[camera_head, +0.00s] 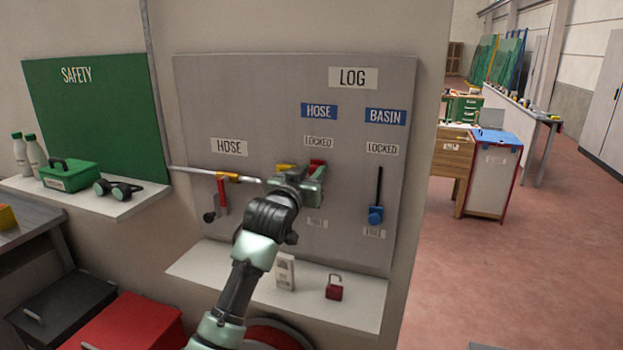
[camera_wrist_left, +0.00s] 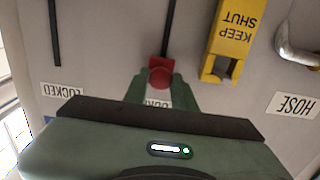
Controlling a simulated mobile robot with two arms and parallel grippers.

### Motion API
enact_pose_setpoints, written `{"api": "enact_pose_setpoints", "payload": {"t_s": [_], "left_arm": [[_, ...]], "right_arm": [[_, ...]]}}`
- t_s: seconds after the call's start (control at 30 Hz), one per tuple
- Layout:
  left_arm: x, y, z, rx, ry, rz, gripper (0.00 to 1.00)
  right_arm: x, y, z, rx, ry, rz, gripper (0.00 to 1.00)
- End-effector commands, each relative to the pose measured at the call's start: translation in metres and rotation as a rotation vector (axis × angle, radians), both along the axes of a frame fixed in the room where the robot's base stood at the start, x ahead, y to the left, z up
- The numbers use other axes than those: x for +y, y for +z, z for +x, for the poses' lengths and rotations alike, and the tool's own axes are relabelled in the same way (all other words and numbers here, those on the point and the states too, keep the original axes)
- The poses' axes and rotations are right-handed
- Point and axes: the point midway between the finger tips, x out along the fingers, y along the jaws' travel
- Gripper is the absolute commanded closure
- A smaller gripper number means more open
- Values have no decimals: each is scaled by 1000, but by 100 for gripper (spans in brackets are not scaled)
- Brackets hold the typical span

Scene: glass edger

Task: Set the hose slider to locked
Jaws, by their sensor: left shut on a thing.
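The hose slider's red knob (camera_head: 318,163) is at the upper end of its track on the grey board (camera_head: 350,100), just below the hose LOCKED label (camera_head: 318,142). In the left wrist view, which is upside down, the red knob (camera_wrist_left: 160,76) is between the fingers, with the dark track running away from it. The hose label (camera_wrist_left: 157,99) is close beside the knob and partly hidden. My left gripper (camera_head: 312,178) is shut on the red knob. It hides most of the track in the head view. My right gripper is not in view.
The basin slider's blue knob (camera_head: 376,214) is low on its track to the right. A yellow KEEP SHUT tag (camera_wrist_left: 233,42) is close beside the gripper. A pipe with a red-handled valve (camera_head: 221,192) is at left. A shelf (camera_head: 205,268) below holds a red padlock (camera_head: 334,292).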

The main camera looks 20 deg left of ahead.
Motion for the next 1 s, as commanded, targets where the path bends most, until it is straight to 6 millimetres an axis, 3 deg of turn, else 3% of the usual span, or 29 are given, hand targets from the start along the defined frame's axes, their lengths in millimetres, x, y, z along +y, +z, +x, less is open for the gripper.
{"api": "enact_pose_setpoints", "payload": {"t_s": [0.03, 0.37, 0.4, 0.43, 0.47, 0.8, 1.0], "left_arm": [[0, 10, 0, -4, 0, 0, 100], [0, 12, 0, -11, 0, 1, 100], [0, 13, 0, -12, 0, 1, 63], [0, 13, 0, -12, 0, 1, 55], [0, 12, 0, -11, 0, 1, 52], [0, 8, -2, -4, 0, 1, 52], [1, 6, -24, -6, 0, 1, 52]], "right_arm": [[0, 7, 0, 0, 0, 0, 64], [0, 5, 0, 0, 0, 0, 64], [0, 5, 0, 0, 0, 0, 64], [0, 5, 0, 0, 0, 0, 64], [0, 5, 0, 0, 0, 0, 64], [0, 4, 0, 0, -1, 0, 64], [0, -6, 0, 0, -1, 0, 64]]}}
